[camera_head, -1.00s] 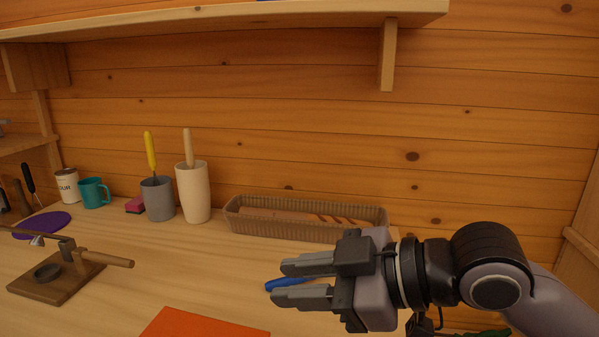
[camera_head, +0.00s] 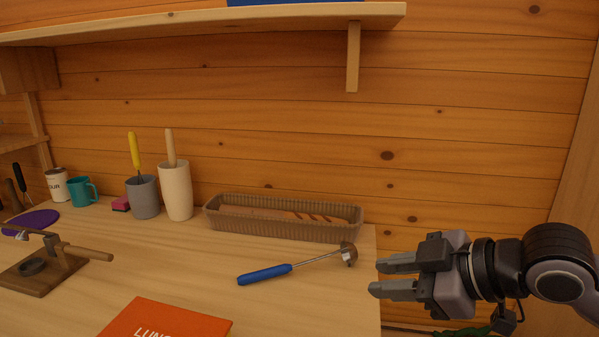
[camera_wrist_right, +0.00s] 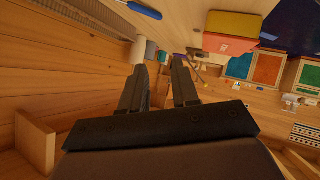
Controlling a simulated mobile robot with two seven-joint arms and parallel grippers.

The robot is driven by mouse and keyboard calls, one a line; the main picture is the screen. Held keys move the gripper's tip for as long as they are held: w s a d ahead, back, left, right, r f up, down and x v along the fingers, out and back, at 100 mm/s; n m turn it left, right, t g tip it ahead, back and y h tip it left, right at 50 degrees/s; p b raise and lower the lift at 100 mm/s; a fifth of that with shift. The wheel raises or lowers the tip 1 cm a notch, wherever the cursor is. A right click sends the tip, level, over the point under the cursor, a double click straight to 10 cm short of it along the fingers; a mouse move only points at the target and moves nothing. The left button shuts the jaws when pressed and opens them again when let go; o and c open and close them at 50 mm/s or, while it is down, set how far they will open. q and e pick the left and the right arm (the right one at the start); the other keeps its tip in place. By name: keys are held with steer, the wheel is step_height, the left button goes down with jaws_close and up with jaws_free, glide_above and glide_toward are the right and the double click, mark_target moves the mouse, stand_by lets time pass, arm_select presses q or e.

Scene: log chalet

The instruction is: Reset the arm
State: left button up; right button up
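My right gripper (camera_head: 381,276) is at the right of the head view, just past the counter's right edge. Its two grey fingers point left and are parted, with nothing between them. In the right wrist view the fingers (camera_wrist_right: 159,85) are also apart and empty. A blue-handled scoop (camera_head: 265,274) with a metal head lies on the counter to the left of the gripper, apart from it. My left gripper is in neither view.
The wooden counter (camera_head: 180,270) holds a long woven basket with bread (camera_head: 285,227), an orange box or book (camera_head: 190,318), a cream holder (camera_head: 176,190), a grey cup (camera_head: 143,197) and a teal mug (camera_head: 81,191). A shelf (camera_head: 200,22) hangs above.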

steer(key=w+d+f+m+t+h, duration=0.1)
steer(key=d+f+m+h, duration=0.1)
steer(key=d+f, duration=0.55)
steer(key=d+f+m+t+h, duration=0.25)
steer(key=d+f, duration=0.25)
steer(key=f, duration=0.6)
steer(key=s+d+f+g+h, duration=0.2)
steer(key=s+d+f+h, duration=0.1)
steer(key=s+d+f, duration=1.1)
steer(key=s+a+f+m, duration=0.1)
steer(key=a+m, duration=0.3)
steer(key=a, duration=0.5)
steer(key=s+a+f+m+t+p, duration=0.1)
steer(key=a+m, duration=0.3)
steer(key=a, duration=0.5)
steer(key=shift+s+a+f+y+p, duration=0.35)
steer(key=shift+s+f, duration=0.2)
steer(key=shift+s, duration=0.25)
